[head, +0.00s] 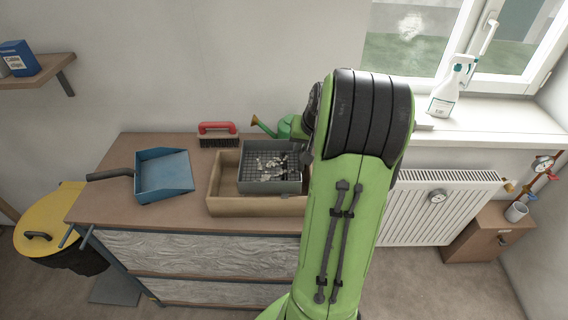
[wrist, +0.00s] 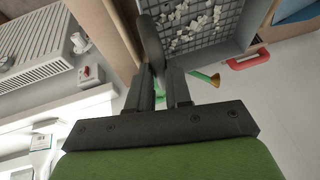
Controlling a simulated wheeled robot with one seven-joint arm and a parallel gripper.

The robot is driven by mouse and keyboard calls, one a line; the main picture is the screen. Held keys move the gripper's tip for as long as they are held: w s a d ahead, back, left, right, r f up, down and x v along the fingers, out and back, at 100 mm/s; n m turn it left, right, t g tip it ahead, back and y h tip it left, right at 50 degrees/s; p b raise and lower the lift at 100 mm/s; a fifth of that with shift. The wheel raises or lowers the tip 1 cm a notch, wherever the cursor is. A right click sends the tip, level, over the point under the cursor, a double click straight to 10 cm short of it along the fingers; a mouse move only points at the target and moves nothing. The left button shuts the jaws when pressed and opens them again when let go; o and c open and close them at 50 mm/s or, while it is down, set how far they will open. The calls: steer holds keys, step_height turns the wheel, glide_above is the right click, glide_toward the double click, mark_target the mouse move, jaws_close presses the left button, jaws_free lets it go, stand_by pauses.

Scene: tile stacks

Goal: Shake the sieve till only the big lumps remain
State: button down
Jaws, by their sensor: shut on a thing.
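The grey square sieve (head: 270,184) sits at or just over the right part of a wooden box (head: 230,204) on the bench. Several pale lumps (head: 272,167) lie on its mesh floor; they also show in the wrist view (wrist: 195,30). My gripper (wrist: 160,72) is shut on the sieve's dark handle (wrist: 151,40), at the sieve's right side in the head view. My own arm hides the gripper's fingers and part of the box there. I cannot tell whether the sieve touches the box rim. What lies in the box under the sieve is hidden.
A blue dustpan (head: 163,175) lies left of the box. A red-handled brush (head: 218,134) and a green watering can (head: 285,127) stand behind it. A radiator (head: 440,205) is at right, a yellow-lidded bin (head: 45,225) at left. The bench's left front is clear.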

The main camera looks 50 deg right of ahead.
steer(key=shift+s+d, duration=0.6)
steer(key=shift+s, duration=0.05)
